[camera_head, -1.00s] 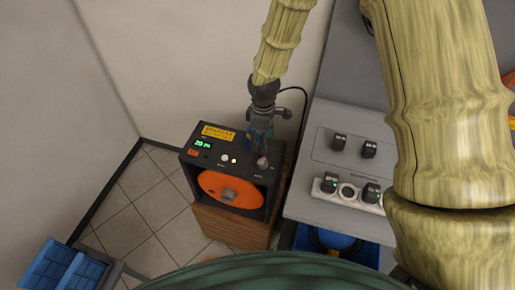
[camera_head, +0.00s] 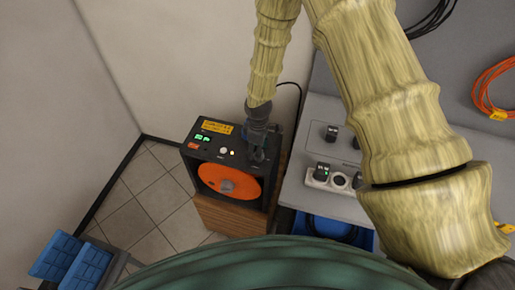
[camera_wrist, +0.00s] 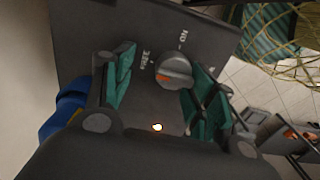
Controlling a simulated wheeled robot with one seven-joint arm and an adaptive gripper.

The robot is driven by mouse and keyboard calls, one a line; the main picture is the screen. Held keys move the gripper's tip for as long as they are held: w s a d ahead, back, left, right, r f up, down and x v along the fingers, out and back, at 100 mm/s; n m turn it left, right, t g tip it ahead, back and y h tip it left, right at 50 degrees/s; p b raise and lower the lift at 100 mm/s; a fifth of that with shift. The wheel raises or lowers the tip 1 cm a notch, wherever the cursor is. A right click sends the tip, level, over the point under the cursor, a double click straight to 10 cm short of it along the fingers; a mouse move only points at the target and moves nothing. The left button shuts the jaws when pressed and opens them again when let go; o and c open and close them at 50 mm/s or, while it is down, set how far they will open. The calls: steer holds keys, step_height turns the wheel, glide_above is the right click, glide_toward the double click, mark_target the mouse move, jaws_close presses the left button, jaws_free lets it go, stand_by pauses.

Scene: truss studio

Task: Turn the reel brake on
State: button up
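The reel brake knob (camera_wrist: 174,71) is a round grey knob with a raised grip and an orange mark, in the wrist view. It sits on the dark top panel near the printed words FREE and ON; the orange mark is on its left side, nearer FREE. My gripper (camera_wrist: 160,88) is open, with green-padded fingers on either side of the knob and apart from it. In the head view my gripper (camera_head: 257,153) points down at the right of the reel box (camera_head: 272,192), hiding most of the knob. The orange reel (camera_head: 213,177) shows in the box front.
The box top also has a green display (camera_head: 203,137), a yellow label (camera_head: 217,127) and small buttons (camera_head: 223,151). A grey bench (camera_head: 321,113) with a socket strip (camera_head: 316,182) stands close on the right.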

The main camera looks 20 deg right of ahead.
steer(key=shift+s+r, duration=0.15)
steer(key=shift+s, duration=0.7)
steer(key=shift+s+r, duration=0.35)
steer(key=shift+s, duration=0.1)
steer(key=shift+w+f, duration=0.55)
steer(key=shift+w, duration=0.1)
steer(key=c, duration=0.5)
steer(key=shift+w+f, duration=0.15)
steer(key=shift+w, duration=0.05)
steer(key=shift+c, duration=2.7)
steer(key=shift+s+r, duration=0.2)
steer(key=shift+r, duration=0.1)
